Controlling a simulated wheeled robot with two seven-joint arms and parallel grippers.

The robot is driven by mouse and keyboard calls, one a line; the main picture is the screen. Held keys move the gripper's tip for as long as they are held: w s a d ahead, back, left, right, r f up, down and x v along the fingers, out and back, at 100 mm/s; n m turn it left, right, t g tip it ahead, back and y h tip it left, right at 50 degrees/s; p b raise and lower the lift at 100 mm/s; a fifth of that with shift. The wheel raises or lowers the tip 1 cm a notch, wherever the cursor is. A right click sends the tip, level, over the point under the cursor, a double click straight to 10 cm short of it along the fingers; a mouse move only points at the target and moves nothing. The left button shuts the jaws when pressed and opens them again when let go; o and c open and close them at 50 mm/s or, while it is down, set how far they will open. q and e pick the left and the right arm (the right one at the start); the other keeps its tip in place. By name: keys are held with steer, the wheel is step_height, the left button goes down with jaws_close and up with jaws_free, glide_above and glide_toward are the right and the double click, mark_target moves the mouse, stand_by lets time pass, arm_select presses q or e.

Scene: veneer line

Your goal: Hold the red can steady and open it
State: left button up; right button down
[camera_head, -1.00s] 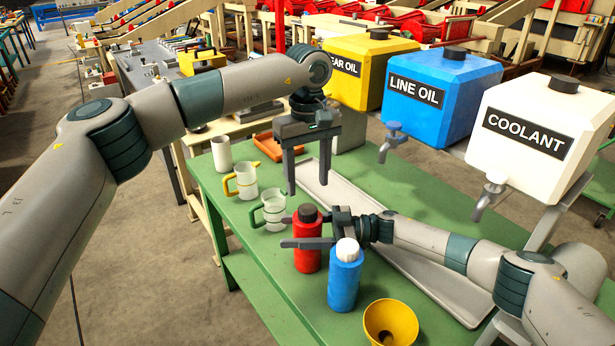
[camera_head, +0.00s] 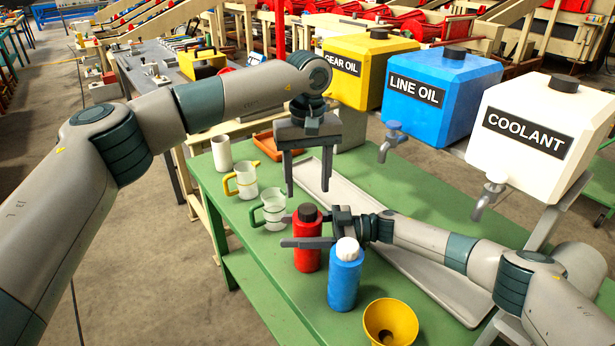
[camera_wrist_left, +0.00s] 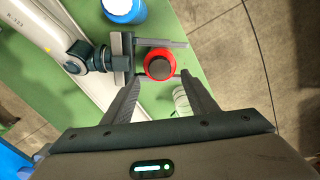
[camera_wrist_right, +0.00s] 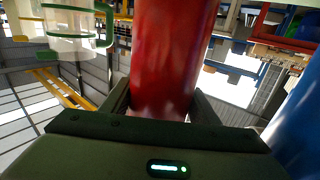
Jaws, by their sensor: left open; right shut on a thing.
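The red can (camera_head: 308,252) stands upright on the green table, with a dark cap (camera_head: 308,213) on top. My right gripper (camera_head: 296,229) is shut around the can's body from the right; the can also fills the middle of the right wrist view (camera_wrist_right: 172,55). My left gripper (camera_head: 309,190) is open and empty, pointing down above and behind the can. In the left wrist view, the dark cap (camera_wrist_left: 159,68) shows from above, beyond and between my left fingertips (camera_wrist_left: 160,80), apart from them.
A blue bottle (camera_head: 345,278) with a white cap stands close to the can. A yellow funnel (camera_head: 391,322) is at the front. Jugs with green (camera_head: 273,208) and yellow (camera_head: 246,181) handles stand left. A long tray (camera_head: 425,283) lies behind my right arm.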

mark_target(308, 208)
arm_select(q)
steer(key=shift+f, duration=3.4)
steer(key=c, duration=1.1)
steer(key=shift+n, duration=0.3)
